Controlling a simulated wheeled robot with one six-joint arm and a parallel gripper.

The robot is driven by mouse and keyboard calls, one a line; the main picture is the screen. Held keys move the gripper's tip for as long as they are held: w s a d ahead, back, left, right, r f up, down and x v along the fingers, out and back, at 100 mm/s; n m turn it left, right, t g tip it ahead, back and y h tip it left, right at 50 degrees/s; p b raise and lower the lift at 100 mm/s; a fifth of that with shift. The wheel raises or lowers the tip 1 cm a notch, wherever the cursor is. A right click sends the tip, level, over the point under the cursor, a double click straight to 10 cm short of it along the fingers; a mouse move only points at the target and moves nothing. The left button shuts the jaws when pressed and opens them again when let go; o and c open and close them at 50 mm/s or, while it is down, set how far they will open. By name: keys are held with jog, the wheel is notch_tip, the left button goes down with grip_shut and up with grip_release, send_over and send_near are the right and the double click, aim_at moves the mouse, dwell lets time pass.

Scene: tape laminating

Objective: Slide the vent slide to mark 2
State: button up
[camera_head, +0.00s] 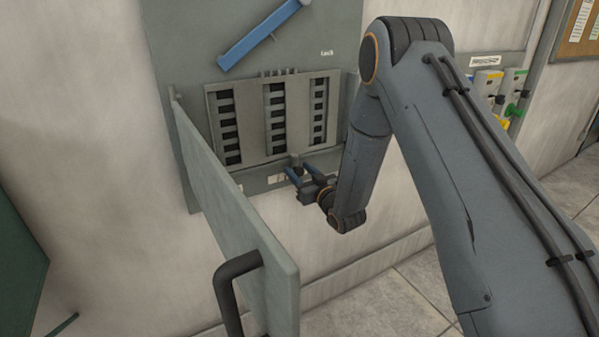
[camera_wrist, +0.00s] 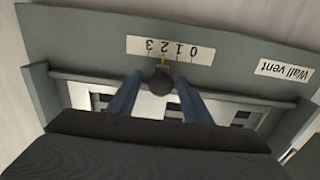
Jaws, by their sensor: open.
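The vent slide (camera_head: 250,123) is a grey plate on the wall vent, with dark slots showing in its columns. Its dark round knob (camera_wrist: 158,80) is at the lower edge in the head view and carries a small yellow pointer (camera_wrist: 163,60). The number strip (camera_wrist: 164,47) appears upside down in the wrist view; the pointer lines up closely with the 2. My gripper (camera_head: 305,173) is open, its blue fingers on either side of the knob, with visible gaps in the wrist view.
A hinged grey panel (camera_head: 225,200) with a dark handle (camera_head: 228,290) stands out from the wall left of my gripper. A blue lever (camera_head: 260,38) is above the vent. Coloured fittings (camera_head: 500,90) are on the wall at right. Open floor lies below.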

jog(key=shift+s, duration=0.1)
jog(key=b+v, duration=0.2)
jog(key=v, duration=0.5)
jog(key=shift+s, duration=0.3)
jog(key=shift+d, duration=0.25)
jog(key=s+d+f+m+g+h, duration=0.1)
jog(key=s+d+m+g+h, duration=0.2)
jog(key=s+d+g+h, duration=0.65)
jog(key=s+d+m+g, duration=0.1)
jog(key=s+d+g, duration=0.1)
jog(key=s, duration=0.9)
jog(key=s+d+r+m+g, duration=0.1)
jog(key=s+d+g, duration=0.2)
jog(key=s, duration=0.8)
jog(key=shift+s+d+r+m+y, duration=0.25)
jog(key=shift+d+m+y, duration=0.15)
jog(key=shift+d, duration=0.2)
